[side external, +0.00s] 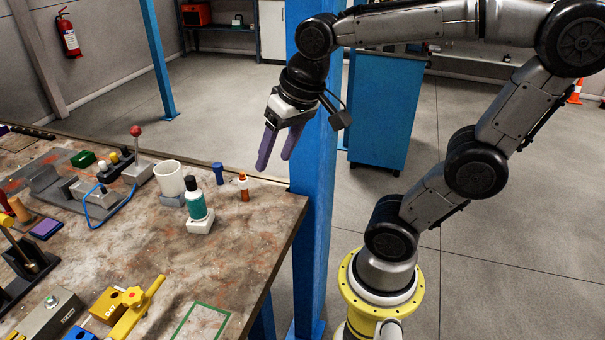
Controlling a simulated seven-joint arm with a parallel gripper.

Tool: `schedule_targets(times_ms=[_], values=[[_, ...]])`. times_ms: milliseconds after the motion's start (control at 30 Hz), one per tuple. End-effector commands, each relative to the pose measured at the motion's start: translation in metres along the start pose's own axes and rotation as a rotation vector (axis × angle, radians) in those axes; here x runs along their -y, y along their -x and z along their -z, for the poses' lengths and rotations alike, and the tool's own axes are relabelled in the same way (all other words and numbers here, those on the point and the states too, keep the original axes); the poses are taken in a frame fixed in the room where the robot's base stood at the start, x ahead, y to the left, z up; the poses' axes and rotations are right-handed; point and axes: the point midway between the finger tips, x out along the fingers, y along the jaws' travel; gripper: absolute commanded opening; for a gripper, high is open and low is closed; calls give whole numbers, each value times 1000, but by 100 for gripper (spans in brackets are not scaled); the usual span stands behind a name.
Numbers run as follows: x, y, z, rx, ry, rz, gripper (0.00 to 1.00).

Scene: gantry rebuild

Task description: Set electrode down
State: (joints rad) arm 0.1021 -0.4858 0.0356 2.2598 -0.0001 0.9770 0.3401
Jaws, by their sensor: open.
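My gripper (275,159) has two purple fingers pointing down, apart and with nothing between them. It hangs above the table's right edge, beside the blue post. Below and left of it, an orange-brown peg with a pale band (243,187) stands upright on the table. A blue peg (218,173) stands a little farther left. A teal bottle with a dark cap (196,204) stands upright in a pale block. I cannot tell which of these, if any, is the electrode. No piece touches my gripper.
The worn worktable (215,262) is bare at its middle right. A green-outlined square (201,322) marks its front. A white cup (169,178), a red-knobbed lever (136,150) and a yellow clamp (130,310) stand on it. A blue post (315,190) rises beside the table's right edge.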

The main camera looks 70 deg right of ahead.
Motion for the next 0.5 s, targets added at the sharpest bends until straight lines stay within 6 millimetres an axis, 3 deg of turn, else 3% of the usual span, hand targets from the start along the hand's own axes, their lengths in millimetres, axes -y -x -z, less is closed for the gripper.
schedule_targets(times_ms=[100,200,500], values=[[-2,4,-37,-66,217,39,62],[-4,2,-55,-102,342,56,62],[-6,0,-68,-129,437,65,62]])
